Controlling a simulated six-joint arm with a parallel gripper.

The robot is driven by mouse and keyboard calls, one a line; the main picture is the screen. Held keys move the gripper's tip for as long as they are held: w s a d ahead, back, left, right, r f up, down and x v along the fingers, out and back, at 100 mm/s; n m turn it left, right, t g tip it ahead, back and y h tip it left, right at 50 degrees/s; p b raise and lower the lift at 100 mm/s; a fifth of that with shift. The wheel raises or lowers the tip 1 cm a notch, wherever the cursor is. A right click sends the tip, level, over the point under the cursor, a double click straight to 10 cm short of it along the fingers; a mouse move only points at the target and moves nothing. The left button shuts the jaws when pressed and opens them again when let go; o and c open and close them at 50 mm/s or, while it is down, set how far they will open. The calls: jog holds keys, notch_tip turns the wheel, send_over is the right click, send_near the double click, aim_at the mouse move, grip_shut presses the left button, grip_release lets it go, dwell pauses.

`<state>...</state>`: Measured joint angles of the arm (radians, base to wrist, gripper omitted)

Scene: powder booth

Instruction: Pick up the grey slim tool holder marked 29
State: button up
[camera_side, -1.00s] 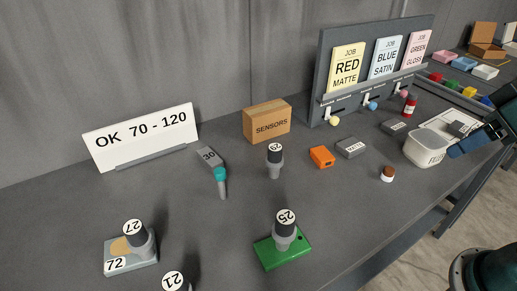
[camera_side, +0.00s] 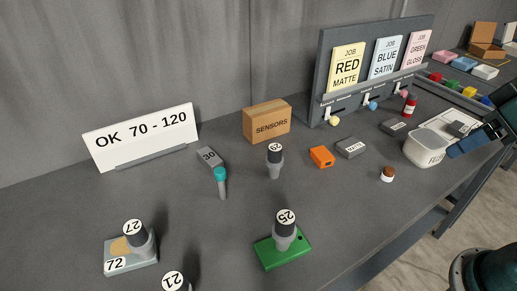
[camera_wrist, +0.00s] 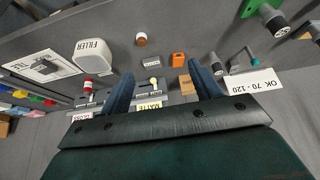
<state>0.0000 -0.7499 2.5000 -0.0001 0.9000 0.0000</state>
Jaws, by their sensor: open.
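The grey slim tool holder with a round white top label (camera_side: 275,170) stands upright on the dark table, in front of the SENSORS box. Its label is small and tilted but looks like 29. In the wrist view, the holder (camera_wrist: 217,66) is just right of my right finger's tip, seen from above. My gripper (camera_wrist: 163,82) is open and empty, its two blue fingers apart. In the side view, my gripper (camera_side: 461,149) is at the far right by the FILLER tub, well away from the holder.
Other holders stand nearby: 25 (camera_side: 284,233) on a green plate, 27 (camera_side: 143,243) on a block marked 72, and 21 (camera_side: 175,284). A grey piece marked 30 (camera_side: 209,156), an orange box (camera_side: 321,157), the SENSORS box (camera_side: 267,123) and the FILLER tub (camera_side: 426,149) are around.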

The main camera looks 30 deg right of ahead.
jog(key=n+g+y, duration=0.3)
jog(key=n+y, duration=0.1)
jog(key=n, duration=0.6)
send_over(276, 147)
jog(key=s+d, duration=0.3)
notch_tip(276, 147, down, 4)
jog(key=shift+d+x, duration=0.2)
jog(key=shift+x, duration=2)
jog(key=shift+d+x, duration=0.15)
jog(key=shift+x, duration=2.1)
jog(key=shift+w+f+h, duration=0.15)
jog(key=shift+h, duration=0.15)
jog(key=shift+x, duration=2.5)
